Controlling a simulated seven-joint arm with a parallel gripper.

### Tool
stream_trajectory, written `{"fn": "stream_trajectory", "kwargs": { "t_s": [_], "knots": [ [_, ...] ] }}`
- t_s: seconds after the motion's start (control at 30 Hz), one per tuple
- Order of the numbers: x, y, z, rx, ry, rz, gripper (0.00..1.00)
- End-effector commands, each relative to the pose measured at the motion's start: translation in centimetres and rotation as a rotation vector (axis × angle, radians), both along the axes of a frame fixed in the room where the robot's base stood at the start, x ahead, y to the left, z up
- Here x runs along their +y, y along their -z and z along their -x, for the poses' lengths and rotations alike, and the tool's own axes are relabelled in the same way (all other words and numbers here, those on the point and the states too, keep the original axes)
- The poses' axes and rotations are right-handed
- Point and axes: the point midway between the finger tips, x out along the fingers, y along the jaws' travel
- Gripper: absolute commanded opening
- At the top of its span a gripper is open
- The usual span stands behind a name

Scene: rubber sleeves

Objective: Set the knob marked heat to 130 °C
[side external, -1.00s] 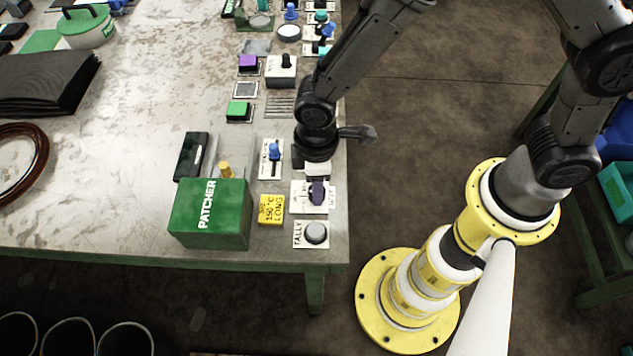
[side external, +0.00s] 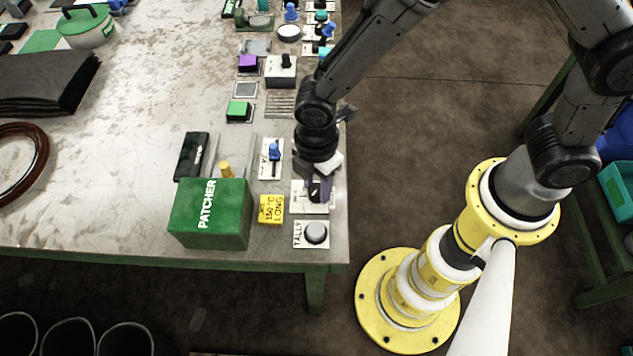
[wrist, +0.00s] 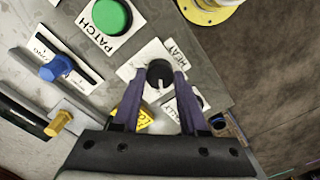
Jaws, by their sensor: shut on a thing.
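The heat knob (wrist: 159,72) is a round black knob with a white pointer line, on a white plate marked HEAT (wrist: 173,47). In the wrist view the pointer aims toward my palm. The scale figures are too small or hidden to read. My gripper (wrist: 160,80) has its two purple fingers shut on the knob, one on each side. In the side view my gripper (side external: 317,190) reaches down over the knob's plate (side external: 300,200) near the bench's right edge. A yellow tag (side external: 271,209) reading 130 °C LONG lies left of it.
The TALLY button (side external: 316,233) is just in front of the knob. A green PATCH button (wrist: 109,16) and a blue slider (wrist: 56,68) are close by.

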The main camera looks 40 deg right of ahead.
Motion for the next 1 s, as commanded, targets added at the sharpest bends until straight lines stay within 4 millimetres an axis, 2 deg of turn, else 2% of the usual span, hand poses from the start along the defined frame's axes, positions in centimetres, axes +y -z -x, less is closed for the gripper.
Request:
{"fn": "stream_trajectory", "kwargs": {
  "t_s": [0.57, 0.6, 0.7, 0.73, 1.0],
  "knots": [
    [0.09, -0.23, -0.1, -0.004, -0.031, -0.002, 0.0],
    [0.1, -0.23, -0.1, -0.004, -0.031, -0.002, 0.5],
    [0.08, -0.18, -0.08, -0.003, -0.03, -0.002, 0.68],
    [0.07, -0.16, -0.07, -0.003, -0.03, -0.002, 0.73],
    [0.03, -0.09, -0.03, -0.001, -0.029, -0.001, 0.73]
  ]
}}
